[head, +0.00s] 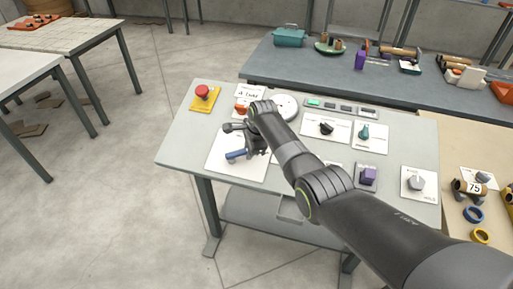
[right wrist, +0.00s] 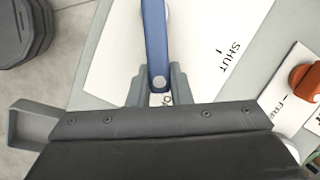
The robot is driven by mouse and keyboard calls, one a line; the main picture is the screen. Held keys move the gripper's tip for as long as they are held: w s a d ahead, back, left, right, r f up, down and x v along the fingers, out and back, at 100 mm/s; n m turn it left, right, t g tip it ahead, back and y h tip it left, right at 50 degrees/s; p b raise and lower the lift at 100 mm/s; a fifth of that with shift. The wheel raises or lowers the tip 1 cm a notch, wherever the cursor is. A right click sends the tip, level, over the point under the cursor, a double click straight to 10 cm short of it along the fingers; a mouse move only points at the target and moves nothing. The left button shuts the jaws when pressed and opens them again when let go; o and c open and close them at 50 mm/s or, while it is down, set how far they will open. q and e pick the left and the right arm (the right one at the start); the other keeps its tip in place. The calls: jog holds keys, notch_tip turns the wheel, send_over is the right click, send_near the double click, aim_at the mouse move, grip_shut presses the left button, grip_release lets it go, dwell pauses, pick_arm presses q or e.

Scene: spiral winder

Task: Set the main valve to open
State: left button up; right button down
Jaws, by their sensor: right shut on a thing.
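The main valve has a blue lever (head: 236,154) on a white plate (head: 219,165) at the left front of the grey panel table. My right gripper (head: 250,146) is over this plate, shut on the lever. In the right wrist view the blue lever (right wrist: 155,40) runs up from between my fingertips (right wrist: 157,88) and out at the top edge. The word SHUT (right wrist: 230,55) with a tick shows on the plate to the right of the lever. Another word by the fingers is mostly hidden. My left gripper is not in view.
On the panel, a red button (head: 203,91), an orange knob (head: 241,107) and a round white gauge (head: 284,106) sit close behind the valve. A black knob (head: 326,128), teal knob (head: 364,131), purple part (head: 368,175) and grey knob (head: 417,181) lie to the right.

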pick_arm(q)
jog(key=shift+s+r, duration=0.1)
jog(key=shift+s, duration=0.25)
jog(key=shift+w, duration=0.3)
pick_arm(e)
jog(key=shift+s+f, duration=0.1)
jog(key=c, duration=1.3)
grip_release()
jog(key=shift+d, duration=0.1)
jog(key=shift+s+r, duration=0.1)
jog(key=shift+r, duration=0.5)
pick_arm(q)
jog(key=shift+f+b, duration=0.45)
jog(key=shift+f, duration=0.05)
pick_arm(e)
jog(key=v, duration=1.6)
jog(key=shift+s+d, duration=0.15)
jog(key=shift+d, duration=0.1)
